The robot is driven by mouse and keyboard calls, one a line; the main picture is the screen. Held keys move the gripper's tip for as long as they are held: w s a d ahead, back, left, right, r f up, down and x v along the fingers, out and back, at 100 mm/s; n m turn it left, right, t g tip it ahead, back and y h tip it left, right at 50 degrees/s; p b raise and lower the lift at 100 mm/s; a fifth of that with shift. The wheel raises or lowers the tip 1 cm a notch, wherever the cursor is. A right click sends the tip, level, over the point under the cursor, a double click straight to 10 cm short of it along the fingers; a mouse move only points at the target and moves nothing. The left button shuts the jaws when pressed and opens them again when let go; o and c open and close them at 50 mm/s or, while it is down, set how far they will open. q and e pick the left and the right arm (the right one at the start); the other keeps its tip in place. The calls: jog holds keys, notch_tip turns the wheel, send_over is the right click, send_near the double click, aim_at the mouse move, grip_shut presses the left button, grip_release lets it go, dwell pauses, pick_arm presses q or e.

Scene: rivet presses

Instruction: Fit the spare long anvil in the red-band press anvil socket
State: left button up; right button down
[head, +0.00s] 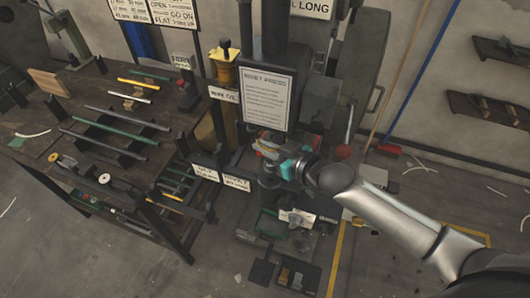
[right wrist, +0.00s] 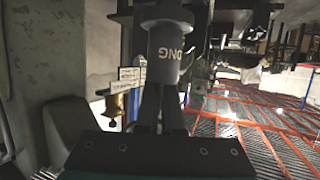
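In the right wrist view, a dark grey cylinder (right wrist: 170,45) with upside-down letters reading "ONG" sits at the ends of my right gripper's fingers (right wrist: 163,88). The fingers are close together and appear shut on this long anvil; their tips are partly hidden by it. In the head view my right gripper (head: 268,154) is at the press (head: 265,45), just below its white placard (head: 267,98). A small red-orange patch shows beside the gripper; I cannot tell whether it is the red band. The anvil socket is not clearly visible. My left gripper is not in view.
A dark workbench (head: 50,128) with rods, spools and blocks stands left. A yellow can (head: 224,70) stands beside the press. Low labels (head: 205,172) and a green bin (head: 270,224) lie near the press foot. Wall shelves (head: 487,106) are at right; floor there is mostly clear.

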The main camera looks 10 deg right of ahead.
jog(key=shift+w+f+b, duration=0.2)
jog(key=shift+f+b, duration=1.2)
jog(key=shift+f, duration=0.55)
jog(key=c, duration=1)
grip_release()
jog(key=shift+f, duration=0.15)
jog(key=shift+s+d, duration=0.1)
jog(key=shift+s, duration=0.05)
jog(key=p+v, duration=0.2)
jog(key=v, duration=1.3)
jog(key=shift+p, duration=0.3)
